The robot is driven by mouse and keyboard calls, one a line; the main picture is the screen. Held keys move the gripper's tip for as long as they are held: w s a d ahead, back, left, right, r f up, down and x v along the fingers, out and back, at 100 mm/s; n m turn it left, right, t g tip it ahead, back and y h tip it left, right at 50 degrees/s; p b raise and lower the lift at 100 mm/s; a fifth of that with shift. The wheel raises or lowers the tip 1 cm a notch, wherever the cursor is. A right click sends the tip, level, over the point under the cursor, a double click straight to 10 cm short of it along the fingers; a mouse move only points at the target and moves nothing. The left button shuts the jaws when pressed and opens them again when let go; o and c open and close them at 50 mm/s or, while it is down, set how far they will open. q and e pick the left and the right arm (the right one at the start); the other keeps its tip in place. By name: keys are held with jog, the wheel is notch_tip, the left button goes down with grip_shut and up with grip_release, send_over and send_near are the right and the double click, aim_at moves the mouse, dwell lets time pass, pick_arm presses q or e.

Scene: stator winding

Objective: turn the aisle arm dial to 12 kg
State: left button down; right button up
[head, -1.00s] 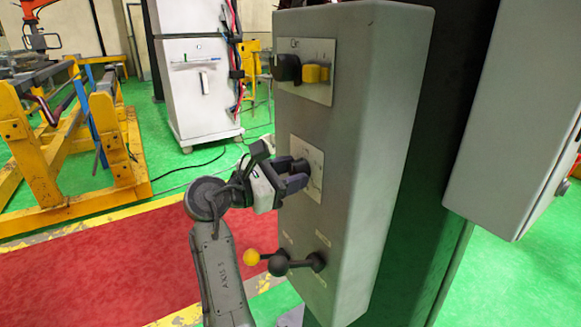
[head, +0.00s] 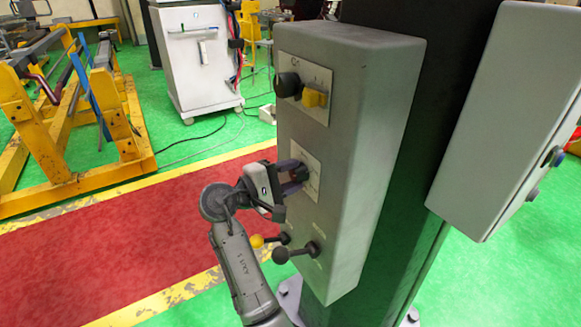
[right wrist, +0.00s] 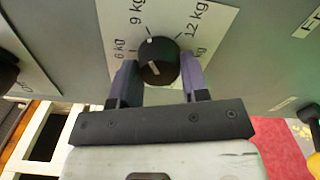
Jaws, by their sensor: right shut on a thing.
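The aisle arm dial is a round black knob (right wrist: 160,58) on a white label plate (right wrist: 112,30) printed 6 kg, 9 kg, 12 kg and a further, partly covered mark. A short white line shows on the knob's face; which label it points to is hard to tell. My right gripper (right wrist: 158,82) has its fingers on both sides of the knob and is shut on it. In the head view the right gripper (head: 297,178) reaches the plate (head: 312,170) on the grey box from the left and mostly hides the dial. My left gripper is not in view.
Above the dial, the grey box (head: 345,215) carries a black knob (head: 287,85) and a yellow switch (head: 315,98). Below are levers with a yellow ball (head: 257,241) and a black ball (head: 281,256), close to my right forearm. Another grey box (head: 510,130) hangs at right.

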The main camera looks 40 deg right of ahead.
jog(key=m, duration=0.3)
jog(key=shift+r+p, duration=0.1)
jog(key=shift+p, duration=0.2)
jog(key=m, duration=0.2)
jog(key=shift+m, duration=0.4)
jog(key=m+b, duration=0.1)
jog(key=m, duration=0.2)
jog(key=shift+r+m+b, duration=0.1)
jog(key=shift+m+b, duration=0.4)
jog(key=shift+m, duration=1.3)
jog(key=o, duration=0.9)
